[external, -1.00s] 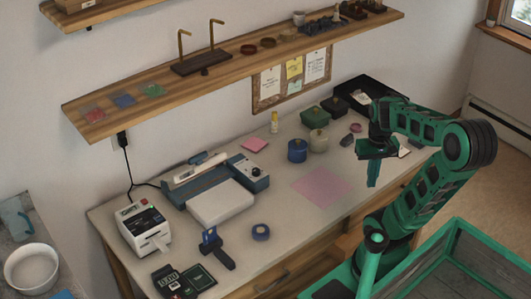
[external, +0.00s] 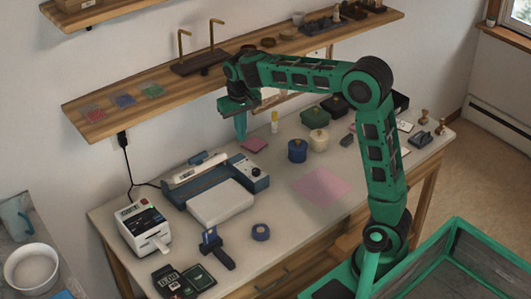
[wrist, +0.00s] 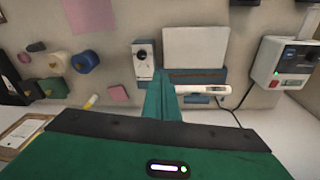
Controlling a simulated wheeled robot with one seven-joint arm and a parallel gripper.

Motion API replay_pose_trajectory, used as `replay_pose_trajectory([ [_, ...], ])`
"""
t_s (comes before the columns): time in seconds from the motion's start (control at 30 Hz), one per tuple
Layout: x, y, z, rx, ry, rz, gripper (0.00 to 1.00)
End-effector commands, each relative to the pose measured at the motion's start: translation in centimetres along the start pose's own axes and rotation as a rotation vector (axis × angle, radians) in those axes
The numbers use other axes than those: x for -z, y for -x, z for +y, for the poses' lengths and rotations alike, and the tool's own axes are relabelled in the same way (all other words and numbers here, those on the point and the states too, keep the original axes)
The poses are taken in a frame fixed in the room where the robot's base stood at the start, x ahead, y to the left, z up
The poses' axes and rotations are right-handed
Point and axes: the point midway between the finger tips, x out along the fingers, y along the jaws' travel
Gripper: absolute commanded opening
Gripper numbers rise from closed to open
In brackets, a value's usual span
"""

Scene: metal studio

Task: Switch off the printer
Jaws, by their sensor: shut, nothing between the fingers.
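The printer (external: 146,226) is a white and dark box at the left end of the workbench, with a white paper strip out of its front and a small green light on top. In the wrist view the printer (wrist: 283,64) is at the right edge, partly cut off, with a small red part and a green light. My gripper (external: 241,136) is shut and empty, pointing down above the back of the bench, well to the right of the printer. In the wrist view its fingers (wrist: 160,80) are together.
A blue-and-white machine (external: 221,203) lies between my gripper and the printer. A wooden shelf (external: 160,95) runs along the wall behind my gripper. A black cable (external: 127,165) hangs behind the printer. A card terminal, stand and tape roll (external: 260,232) lie in front.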

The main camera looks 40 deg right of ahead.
Motion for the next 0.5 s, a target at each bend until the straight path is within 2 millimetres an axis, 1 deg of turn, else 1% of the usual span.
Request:
replay_pose_trajectory([
  [0.03, 0.6, -0.1, -3.0, 0.005, 0.024, 0.004, 0.0],
  [0.07, 0.8, -0.1, -4.7, 0.009, 0.036, 0.008, 0.0],
  [0.1, 1.1, -0.1, -6.8, 0.015, 0.052, 0.012, 0.0],
  [0.17, 1.3, -0.1, -10.0, 0.023, 0.072, 0.017, 0.0],
  [0.2, 1.3, -0.1, -11.9, 0.029, 0.085, 0.02, 0.0],
  [0.27, 1.2, -0.2, -14.8, 0.038, 0.103, 0.023, 0.0],
  [0.3, 1.1, -0.2, -16.5, 0.043, 0.113, 0.025, 0.0],
  [0.37, 0.8, -0.3, -19.2, 0.052, 0.131, 0.028, 0.0],
  [0.4, 0.5, -0.4, -20.9, 0.058, 0.141, 0.029, 0.0],
  [0.5, -0.3, -0.7, -25.1, 0.073, 0.165, 0.032, 0.0],
])
